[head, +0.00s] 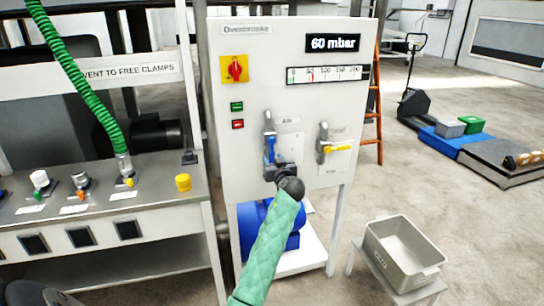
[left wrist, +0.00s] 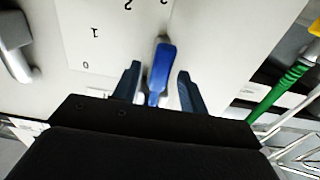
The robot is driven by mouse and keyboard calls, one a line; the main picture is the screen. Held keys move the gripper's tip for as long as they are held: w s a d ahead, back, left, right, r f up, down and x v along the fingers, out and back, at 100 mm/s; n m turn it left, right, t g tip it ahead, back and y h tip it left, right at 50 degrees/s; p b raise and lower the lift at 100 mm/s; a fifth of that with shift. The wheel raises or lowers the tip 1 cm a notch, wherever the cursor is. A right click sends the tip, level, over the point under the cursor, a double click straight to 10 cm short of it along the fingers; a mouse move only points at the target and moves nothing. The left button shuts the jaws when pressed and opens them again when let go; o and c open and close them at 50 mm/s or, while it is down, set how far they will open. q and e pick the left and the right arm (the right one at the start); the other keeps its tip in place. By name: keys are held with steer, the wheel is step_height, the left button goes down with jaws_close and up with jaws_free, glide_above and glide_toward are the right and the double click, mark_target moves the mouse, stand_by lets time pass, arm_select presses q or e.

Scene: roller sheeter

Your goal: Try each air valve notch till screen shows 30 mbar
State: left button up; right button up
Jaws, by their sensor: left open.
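The screen (head: 333,43) on the white panel reads 60 mbar. The air valve's blue handle (head: 271,148) points up from its grey body (head: 268,122), under a label reading Air. My left gripper (head: 275,163) is at the blue handle, partly covering its lower part. In the left wrist view the blue handle (left wrist: 161,70) stands between my two open fingers (left wrist: 158,88), with gaps on both sides. Notch numbers 0, 1 and 2 show on the scale plate (left wrist: 100,35). My right gripper is not in view.
A yellow-handled valve (head: 338,148) sits right of the air valve. A gauge strip (head: 328,75) and a red-yellow switch (head: 234,69) are above. A grey bin (head: 404,282) stands at the lower right. A green hose (head: 85,85) hangs at the left bench.

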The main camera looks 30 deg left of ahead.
arm_select(q)
steer(key=shift+x, duration=1.05)
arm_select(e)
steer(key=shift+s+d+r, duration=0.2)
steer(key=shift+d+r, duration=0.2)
arm_select(q)
jaws_close()
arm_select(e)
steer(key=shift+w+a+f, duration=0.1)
